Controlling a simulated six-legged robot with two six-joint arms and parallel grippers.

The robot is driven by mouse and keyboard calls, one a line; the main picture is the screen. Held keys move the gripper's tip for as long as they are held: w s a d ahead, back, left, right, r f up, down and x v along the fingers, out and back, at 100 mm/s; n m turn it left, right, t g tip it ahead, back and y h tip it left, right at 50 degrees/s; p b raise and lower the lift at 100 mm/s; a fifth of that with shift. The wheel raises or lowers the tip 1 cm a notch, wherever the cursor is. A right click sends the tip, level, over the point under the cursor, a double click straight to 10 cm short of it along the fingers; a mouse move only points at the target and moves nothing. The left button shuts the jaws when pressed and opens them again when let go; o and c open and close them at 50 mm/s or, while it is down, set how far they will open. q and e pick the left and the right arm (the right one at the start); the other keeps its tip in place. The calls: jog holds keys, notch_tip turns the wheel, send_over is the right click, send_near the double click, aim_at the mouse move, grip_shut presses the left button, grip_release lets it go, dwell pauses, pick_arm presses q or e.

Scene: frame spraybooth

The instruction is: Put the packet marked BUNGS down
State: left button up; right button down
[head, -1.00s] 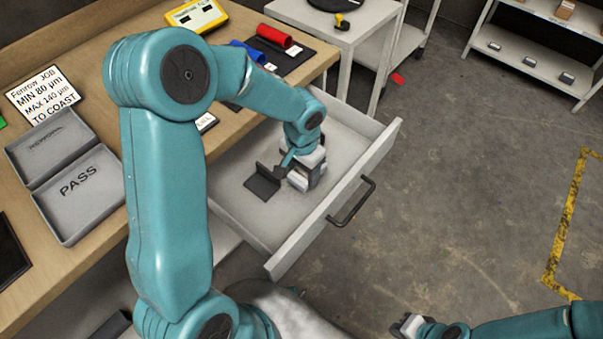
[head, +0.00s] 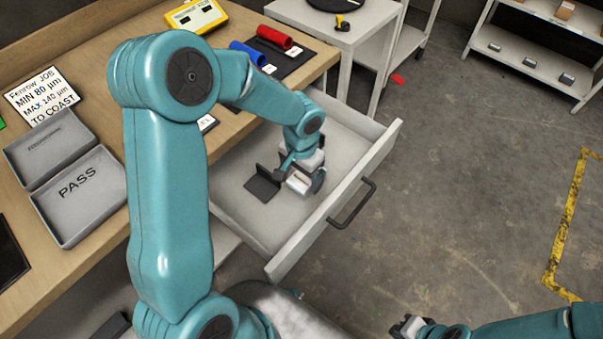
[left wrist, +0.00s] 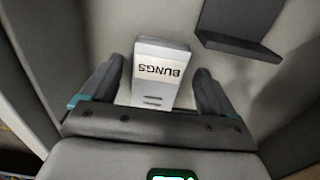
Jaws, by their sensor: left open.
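The packet marked BUNGS (left wrist: 160,73) is a small white box with a dark-lettered label. It lies in the open drawer (head: 240,213), and in the head view it shows as a pale block (head: 298,183) under my left gripper (head: 303,180). In the left wrist view my left gripper (left wrist: 160,88) is open, with one finger on each side of the packet and a small gap at both sides. The packet appears to rest on the drawer floor. My right gripper (head: 408,326) is at the bottom of the head view, far from the drawer; its jaws are too small to read.
A dark angled piece (head: 262,185) lies in the drawer beside the packet. The drawer front with its handle (head: 352,203) stands to the right. Grey trays, one marked PASS (head: 80,195), and a yellow device (head: 196,15) are on the bench. Clear drawer floor lies nearer me.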

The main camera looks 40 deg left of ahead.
aim_at(301, 179)
pick_arm(q)
notch_tip(301, 179, up, 12)
jog(key=p, duration=0.1)
jog(key=shift+f, duration=0.25)
